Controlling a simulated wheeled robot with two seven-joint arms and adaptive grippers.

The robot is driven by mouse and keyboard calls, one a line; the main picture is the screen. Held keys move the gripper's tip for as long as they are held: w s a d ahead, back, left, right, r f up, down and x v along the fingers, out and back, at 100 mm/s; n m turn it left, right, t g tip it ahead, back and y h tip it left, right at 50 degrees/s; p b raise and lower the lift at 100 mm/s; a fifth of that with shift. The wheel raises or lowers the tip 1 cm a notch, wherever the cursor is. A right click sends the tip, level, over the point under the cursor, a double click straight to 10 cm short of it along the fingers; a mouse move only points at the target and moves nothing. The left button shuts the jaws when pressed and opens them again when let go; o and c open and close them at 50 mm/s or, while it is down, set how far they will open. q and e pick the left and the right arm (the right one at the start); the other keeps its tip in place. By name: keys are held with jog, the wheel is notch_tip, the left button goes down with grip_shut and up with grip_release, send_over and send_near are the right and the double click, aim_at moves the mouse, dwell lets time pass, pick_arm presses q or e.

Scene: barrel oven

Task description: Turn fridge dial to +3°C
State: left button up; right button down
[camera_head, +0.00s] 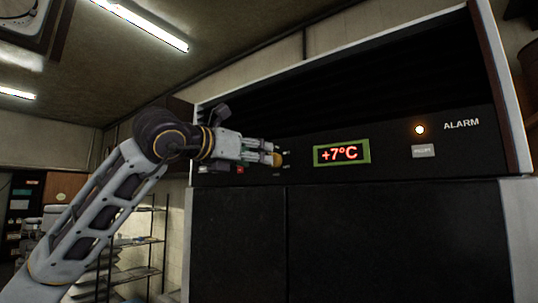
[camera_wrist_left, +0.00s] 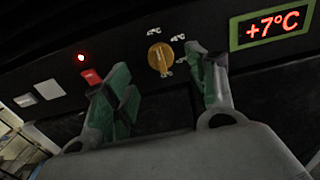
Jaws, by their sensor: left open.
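The fridge dial is a yellow-orange knob (camera_wrist_left: 160,57) on the black panel, with small white temperature marks around it that are hard to read. In the head view the dial (camera_head: 279,159) shows just beyond my left fingertips. My left gripper (camera_head: 272,153) is open. In the left wrist view its green-padded fingers (camera_wrist_left: 158,75) stand one on each side of the dial, with a gap; I cannot tell whether either touches it. The red digital display in a green frame (camera_head: 342,153) reads +7°C; it also shows in the left wrist view (camera_wrist_left: 270,24). My right gripper is not in view.
An orange lamp (camera_head: 420,129) glows beside the ALARM label (camera_head: 461,125), above a pale button (camera_head: 423,151). A red switch (camera_wrist_left: 91,76) and lit red lamp (camera_wrist_left: 81,57) sit left of the dial. Dark fridge doors (camera_head: 390,240) lie below the panel. A metal shelf rack (camera_head: 135,250) stands at left.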

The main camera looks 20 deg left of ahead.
pick_arm(q)
jog(key=p+x, duration=0.2)
jog(key=x, duration=0.4)
jog(key=shift+w, duration=0.25)
jog(key=shift+c, duration=0.4)
jog(key=c, duration=0.9)
jog(key=shift+c, duration=0.2)
